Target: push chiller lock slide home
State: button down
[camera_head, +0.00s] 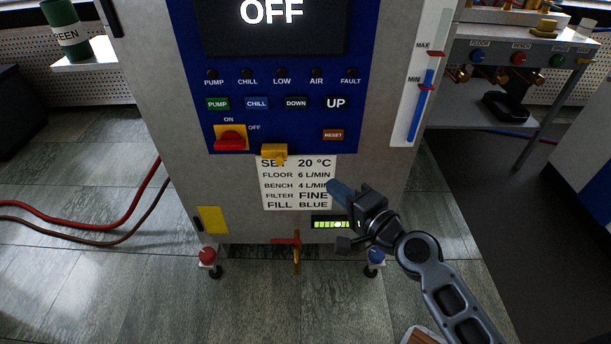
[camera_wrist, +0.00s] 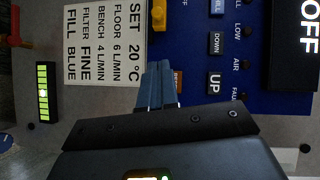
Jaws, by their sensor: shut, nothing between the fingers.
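The chiller (camera_head: 180,130) is a grey cabinet with a blue control panel, and its display reads OFF. A red rotary switch (camera_head: 230,140) on a yellow plate sits at the panel's lower left, between ON and OFF labels. A small yellow block (camera_head: 274,153), which looks like the lock slide, sits to its right at the panel's lower edge. The block also shows at the top of the wrist view (camera_wrist: 158,14). My gripper (camera_head: 334,188) is shut and empty, in front of the label's right side, below and right of the block. I cannot tell its distance from the cabinet.
A white settings label (camera_head: 297,203) is under the panel, with a green level bar (camera_head: 335,223) below it. A red-handled brass valve (camera_head: 293,247) sticks out at the bottom. Red hoses (camera_head: 85,219) run on the floor at left. A bench (camera_head: 520,60) stands at right.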

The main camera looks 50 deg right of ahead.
jog(key=shift+d, duration=0.35)
send_near(282, 157)
jog(key=d, duration=0.3)
jog(key=shift+w+a+f+p, duration=0.15)
jog(key=shift+w+a+p, duration=0.1)
jog(key=shift+w, duration=0.5)
jog(key=shift+w+a+f+p, duration=0.1)
jog(key=shift+w+a+p, duration=0.15)
jog(key=shift+w, duration=0.55)
jog(key=shift+w+a+f+p, duration=0.15)
jog(key=shift+w+p, duration=0.15)
jog(key=shift+w, duration=0.45)
jog(key=shift+w+a, duration=0.1)
